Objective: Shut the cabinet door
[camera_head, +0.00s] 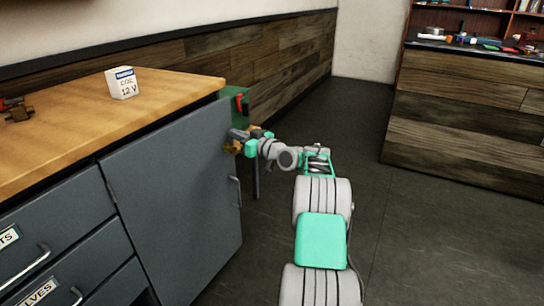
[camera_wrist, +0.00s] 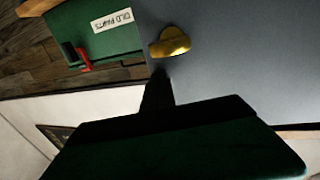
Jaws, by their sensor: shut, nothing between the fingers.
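The grey cabinet door (camera_head: 175,195) hangs under the wooden worktop, hinged at its left side, with a bar handle (camera_head: 238,190) near its right edge. My gripper (camera_head: 238,138) is shut and empty at that corner, beside the brass piece. Its dark fingers (camera_wrist: 157,92) point towards it in the wrist view; contact is unclear.
A green box (camera_wrist: 105,35) labelled OLD PARTS, with a red part, is at the worktop's right end. A white coil box (camera_head: 122,84) stands on the worktop (camera_head: 60,125). Drawers (camera_head: 55,225) lie left of the door. Open floor (camera_head: 420,235) lies to the right.

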